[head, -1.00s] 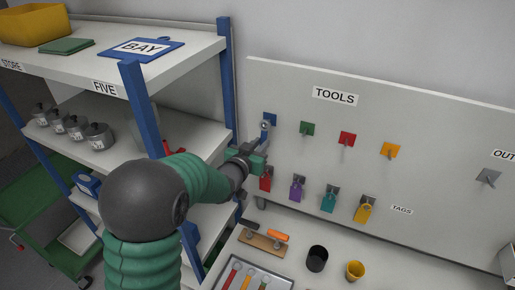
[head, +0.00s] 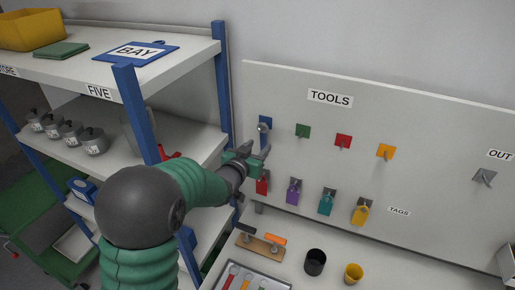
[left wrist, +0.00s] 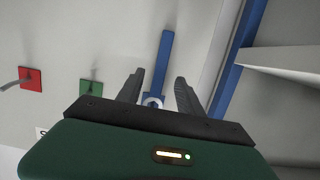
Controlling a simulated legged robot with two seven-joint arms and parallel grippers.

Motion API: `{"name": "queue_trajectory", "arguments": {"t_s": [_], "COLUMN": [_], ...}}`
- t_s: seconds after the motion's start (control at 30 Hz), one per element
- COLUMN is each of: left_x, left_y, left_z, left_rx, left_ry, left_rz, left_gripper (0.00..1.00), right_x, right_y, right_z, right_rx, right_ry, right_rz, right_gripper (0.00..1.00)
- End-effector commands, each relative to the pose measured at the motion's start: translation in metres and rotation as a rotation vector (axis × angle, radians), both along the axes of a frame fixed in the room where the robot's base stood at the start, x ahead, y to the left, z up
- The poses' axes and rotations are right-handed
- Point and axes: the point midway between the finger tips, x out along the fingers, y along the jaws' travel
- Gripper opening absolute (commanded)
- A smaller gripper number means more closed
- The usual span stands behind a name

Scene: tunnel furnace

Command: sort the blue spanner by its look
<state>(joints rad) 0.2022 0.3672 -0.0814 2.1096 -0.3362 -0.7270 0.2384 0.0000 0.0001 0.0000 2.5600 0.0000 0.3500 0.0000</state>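The blue spanner (left wrist: 165,60) hangs by its ringed end at the blue plate (head: 265,121) on the tool board. In the left wrist view its blue shaft shows between my fingers, with the pale ring low in the gap. In the head view its shaft is mostly hidden by my gripper. My left gripper (head: 259,149) is just in front of the board, below the blue plate. Its two fingers are apart in the left wrist view (left wrist: 160,77), and touch neither side of the shaft that I can see. My right gripper is not in view.
Green (head: 302,131), red (head: 343,141) and orange (head: 385,151) hook plates run rightward under the TOOLS label. Coloured tags hang below. A grey plate (head: 485,176) is under OUT. A blue-posted shelf (head: 142,110) stands close to my left arm. Cups and a tray stand on the bench.

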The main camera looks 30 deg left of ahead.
Motion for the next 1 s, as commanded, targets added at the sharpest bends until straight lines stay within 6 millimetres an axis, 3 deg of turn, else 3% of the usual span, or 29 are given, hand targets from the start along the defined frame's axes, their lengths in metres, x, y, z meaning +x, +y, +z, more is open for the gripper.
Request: {"name": "queue_trajectory", "arguments": {"t_s": [0.27,0.37,0.47,0.8,1.0], "left_x": [-0.002,-0.011,-0.032,-0.129,-0.157], "left_y": [0.0,0.0,-0.002,-0.007,-0.009], "left_z": [-0.001,0.0,0.003,0.026,0.03], "left_rx": [0.0,0.0,0.0,0.001,0.001], "left_ry": [0.002,0.001,-0.002,-0.004,0.0], "left_rz": [0.0,0.0,0.001,0.002,-0.001], "left_gripper": [0.43,0.43,0.43,0.43,0.43], "right_x": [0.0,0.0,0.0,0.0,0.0], "right_y": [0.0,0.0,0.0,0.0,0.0], "right_z": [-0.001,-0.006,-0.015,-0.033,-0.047], "right_rx": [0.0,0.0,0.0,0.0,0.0], "right_ry": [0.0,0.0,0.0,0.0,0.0], "right_rz": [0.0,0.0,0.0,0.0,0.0], "right_gripper": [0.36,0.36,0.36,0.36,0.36]}}
